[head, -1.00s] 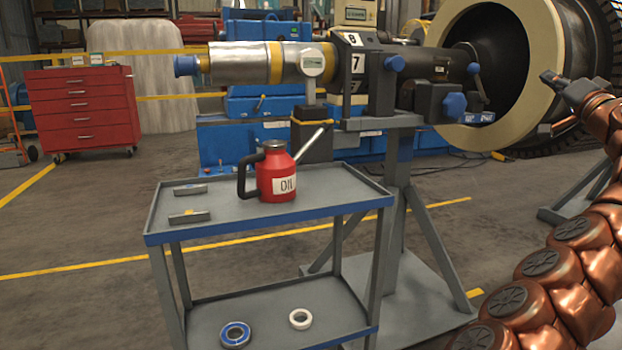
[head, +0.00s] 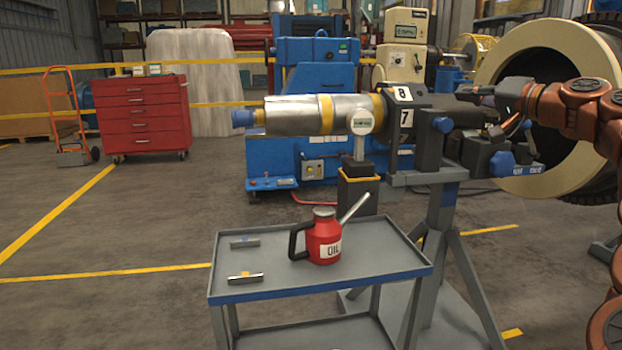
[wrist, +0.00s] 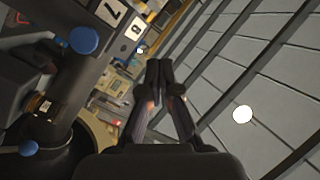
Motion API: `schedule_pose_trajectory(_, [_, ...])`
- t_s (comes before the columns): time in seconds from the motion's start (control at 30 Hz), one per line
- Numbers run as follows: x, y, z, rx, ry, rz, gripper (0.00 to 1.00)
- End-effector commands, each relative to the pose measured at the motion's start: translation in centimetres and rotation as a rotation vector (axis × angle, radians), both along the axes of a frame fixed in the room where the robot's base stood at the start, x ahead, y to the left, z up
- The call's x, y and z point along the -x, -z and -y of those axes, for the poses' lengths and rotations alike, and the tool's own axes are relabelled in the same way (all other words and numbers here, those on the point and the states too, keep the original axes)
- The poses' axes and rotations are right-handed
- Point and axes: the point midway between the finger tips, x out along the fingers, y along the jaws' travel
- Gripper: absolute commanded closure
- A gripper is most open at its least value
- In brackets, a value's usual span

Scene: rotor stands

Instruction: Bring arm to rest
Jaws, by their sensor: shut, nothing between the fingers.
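My gripper (head: 481,90) is at the right in the head view, in front of the rotor stand as seen from my body. Its fingers point left and partly cover the dark rotor shaft. In the wrist view my gripper (wrist: 160,75) has its two fingers together at the tips, with nothing between them. My copper-coloured arm runs from the right edge to it. The rotor stand (head: 440,205) holds a silver rotor (head: 295,114) with yellow bands. The stand's 7 and 8 plates and a blue knob (wrist: 83,40) show at upper left in the wrist view.
A grey cart (head: 330,287) stands at the lower middle with a red oil can (head: 324,240) and two small metal bars. A large black ring with a cream rim (head: 500,60) is behind my arm. A red tool cabinet (head: 145,118) is at left. The left floor is open.

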Motion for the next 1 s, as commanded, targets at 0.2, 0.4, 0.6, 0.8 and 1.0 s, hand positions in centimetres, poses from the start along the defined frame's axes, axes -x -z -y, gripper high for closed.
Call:
schedule_pose_trajectory(0.2, [3.1, -3.1, -10.5, 0.1, -0.174, -0.14, 1.0])
schedule_pose_trajectory(0.4, [7.5, -2.8, -18.3, 0.225, -0.298, -0.284, 1.0])
schedule_pose_trajectory(0.6, [13.2, -1.1, -23.6, 0.369, -0.385, -0.443, 1.0])
schedule_pose_trajectory(0.8, [19.7, 1.6, -26.2, 0.523, -0.434, -0.616, 1.0])
schedule_pose_trajectory(1.0, [26.6, 4.4, -25.9, 0.673, -0.443, -0.8, 1.0])
